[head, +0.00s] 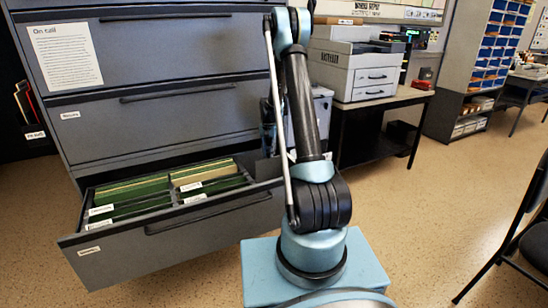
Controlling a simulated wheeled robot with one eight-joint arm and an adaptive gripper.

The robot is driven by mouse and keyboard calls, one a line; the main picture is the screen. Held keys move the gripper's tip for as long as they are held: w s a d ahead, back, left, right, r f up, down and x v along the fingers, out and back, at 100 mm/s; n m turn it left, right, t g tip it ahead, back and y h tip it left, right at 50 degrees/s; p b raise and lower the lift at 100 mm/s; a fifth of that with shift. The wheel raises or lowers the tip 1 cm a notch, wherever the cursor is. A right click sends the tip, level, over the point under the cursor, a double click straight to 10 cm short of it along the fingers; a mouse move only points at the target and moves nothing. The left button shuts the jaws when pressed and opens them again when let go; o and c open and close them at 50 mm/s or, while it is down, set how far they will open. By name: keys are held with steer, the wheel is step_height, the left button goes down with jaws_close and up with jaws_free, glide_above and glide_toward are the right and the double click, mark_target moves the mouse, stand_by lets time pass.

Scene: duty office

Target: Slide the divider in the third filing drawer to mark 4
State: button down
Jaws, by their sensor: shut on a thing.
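The filing cabinet (180,45) is grey. Its low third drawer (175,240) is pulled out toward me. Green hanging folders (130,190) with white tabs and tan papers fill its left and middle part. A grey panel (264,168) shows at the right end of the drawer, beside my arm; I cannot tell if it is the divider or the drawer's wall. No scale marks can be read. My arm stands in front of the drawer's right end and hides part of it. My gripper's fingers do not show; a dark part behind the arm may belong to it.
A table (420,96) with a grey printer (362,75) stands right of the cabinet. Shelving with blue bins (490,50) is farther back. A dark chair (530,245) is at the right edge. The speckled floor between is clear.

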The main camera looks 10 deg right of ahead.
steer(key=shift+w+a, duration=0.2)
steer(key=shift+w, duration=0.2)
steer(key=c, duration=1.4)
jaws_free()
steer(key=shift+o, duration=0.2)
step_height(320, 180, up, 12)
